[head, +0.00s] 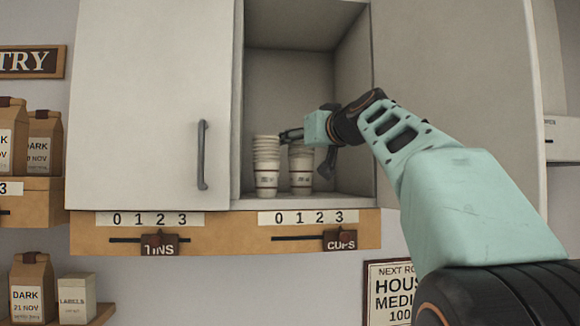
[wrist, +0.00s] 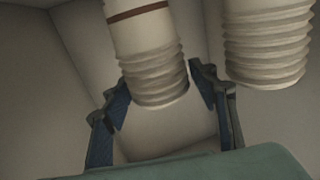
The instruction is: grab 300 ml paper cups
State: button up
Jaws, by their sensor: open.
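Two stacks of white paper cups stand upright side by side in the open cupboard. The left stack (head: 266,165) is taller, and the right stack (head: 301,172) is shorter. Each has a dark band and a printed label too small to read surely. My gripper (head: 304,146) is open at the upper part of the right stack, partly covering it. In the wrist view, which looks upside down, one stack (wrist: 148,60) stands between the open fingers (wrist: 160,92) with gaps at its sides. The other stack (wrist: 267,42) is outside them, beside one finger.
The cupboard's left door (head: 150,105) is closed, and a side wall (head: 354,110) stands close to my gripper. The ledge below carries sliders marked TINS (head: 160,244) and CUPS (head: 341,240). Coffee bags (head: 44,142) stand on shelves at the left. The space above the stacks is free.

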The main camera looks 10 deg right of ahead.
jog(key=shift+s, duration=0.1)
jog(key=c, duration=1.4)
jog(key=shift+r, duration=0.1)
jog(key=shift+c, duration=0.2)
